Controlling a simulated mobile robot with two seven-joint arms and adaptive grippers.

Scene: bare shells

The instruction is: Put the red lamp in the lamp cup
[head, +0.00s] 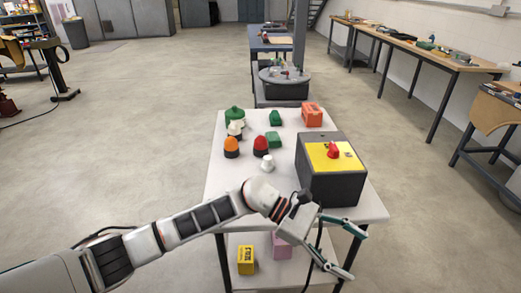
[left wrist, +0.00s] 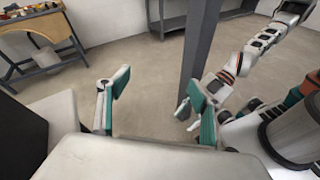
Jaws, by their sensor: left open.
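A red lamp (head: 261,145) with a black base stands on the white table, right of an orange lamp (head: 231,147). A small red piece (head: 333,150) sits on the yellow top of a dark grey box (head: 334,187) at the table's right. I cannot tell for certain which thing is the lamp cup. A small white piece (head: 267,162) stands in front of the red lamp. My left gripper (head: 351,252) is open and empty beyond the table's near right edge; its teal fingers (left wrist: 157,105) are apart in the left wrist view.
Green pieces (head: 274,118) and an orange-red block (head: 312,114) lie farther back. A yellow box (head: 245,260) and a pink block (head: 281,246) are on the lower shelf. My left arm crosses the table's front. In the left wrist view another arm shows, its hand partly hidden.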

